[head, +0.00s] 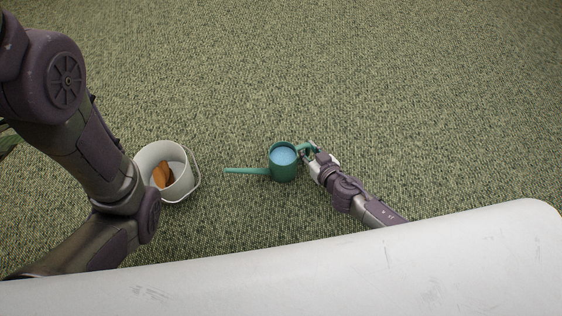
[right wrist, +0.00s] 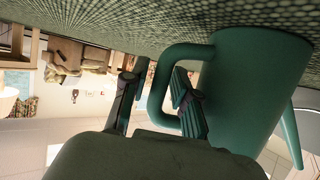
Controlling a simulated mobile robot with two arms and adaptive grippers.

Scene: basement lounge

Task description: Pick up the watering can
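The teal watering can (head: 284,174) stands on the carpet near the middle of the head view, with blue water showing in its open top. Its spout points left and its handle is on the right. My right gripper (head: 311,151) is at the handle. In the right wrist view the can's body (right wrist: 258,85) fills the right side. My right gripper (right wrist: 161,78) is open there, one finger outside the handle and the other within the handle loop, with gaps visible on both sides. My left arm shows at the left, but its gripper is out of view.
A white bin (head: 147,160) with a brown object (head: 162,175) inside stands left of the can's spout. The green carpet (head: 350,70) beyond the can is clear. The right wrist view shows furniture and a lamp in the background.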

